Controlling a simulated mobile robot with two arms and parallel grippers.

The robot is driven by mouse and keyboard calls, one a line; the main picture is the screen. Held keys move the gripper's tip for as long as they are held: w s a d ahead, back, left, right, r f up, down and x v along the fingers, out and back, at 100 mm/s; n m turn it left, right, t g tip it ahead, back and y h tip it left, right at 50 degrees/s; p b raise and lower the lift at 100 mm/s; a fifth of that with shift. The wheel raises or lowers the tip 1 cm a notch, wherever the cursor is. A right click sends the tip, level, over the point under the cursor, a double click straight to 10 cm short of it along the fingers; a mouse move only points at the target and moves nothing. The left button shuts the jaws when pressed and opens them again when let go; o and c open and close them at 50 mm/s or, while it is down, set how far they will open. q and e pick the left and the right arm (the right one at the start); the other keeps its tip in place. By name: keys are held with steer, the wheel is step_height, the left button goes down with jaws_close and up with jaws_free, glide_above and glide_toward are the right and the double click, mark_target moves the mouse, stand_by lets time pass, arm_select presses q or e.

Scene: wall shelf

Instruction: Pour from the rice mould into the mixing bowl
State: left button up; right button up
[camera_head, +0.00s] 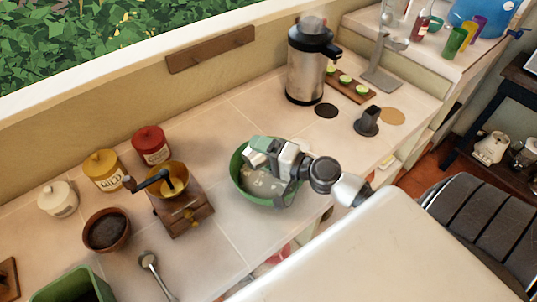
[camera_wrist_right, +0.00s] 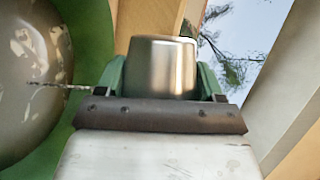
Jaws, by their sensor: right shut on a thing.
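The green mixing bowl (camera_head: 238,185) stands on the tiled counter, with pale grey contents and light specks inside. In the right wrist view its green wall (camera_wrist_right: 90,30) fills the left side. My right gripper (camera_head: 258,150) is over the bowl, its green fingers shut on a shiny metal cup, the rice mould (camera_wrist_right: 162,68). The mould lies between both fingers in the wrist view; its opening is hidden. A thin speckled streak (camera_wrist_right: 60,86) runs from beside the left finger toward the bowl's contents; I cannot tell whether it is falling grains. My left gripper is not in view.
A coffee grinder (camera_head: 182,212) stands left of the bowl, with red (camera_head: 151,147) and yellow (camera_head: 104,171) jars behind it. A steel flask (camera_head: 308,68) stands at the back. A spoon (camera_head: 155,275) lies in front. The counter between bowl and flask is clear.

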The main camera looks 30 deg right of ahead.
steer(key=shift+w+d+m+t+y+b, duration=0.15)
steer(key=shift+d+m+t+b, duration=0.3)
steer(key=shift+m+b, duration=0.85)
steer(key=shift+s+d+m+t+y+b, duration=0.15)
steer(key=shift+d+m+t+b, duration=0.25)
steer(key=shift+m+b, duration=0.9)
stand_by(1.5)
steer(key=shift+w+d+r+m+t+b, duration=0.1)
steer(key=shift+r+m+t+b, duration=0.1)
steer(key=shift+r+m, duration=0.15)
steer(key=shift+d+r+m+t+b, duration=0.15)
steer(key=shift+r+m, duration=0.1)
steer(key=shift+r, duration=0.15)
stand_by(0.7)
steer(key=shift+d+f+m+t+b, duration=0.2)
steer(key=shift+m+t+b, duration=0.25)
steer(key=shift+m, duration=0.45)
steer(key=shift+d+f+m+t+b, duration=0.1)
steer(key=shift+d+m+t+b, duration=0.15)
steer(key=shift+m+b, duration=0.55)
stand_by(0.8)
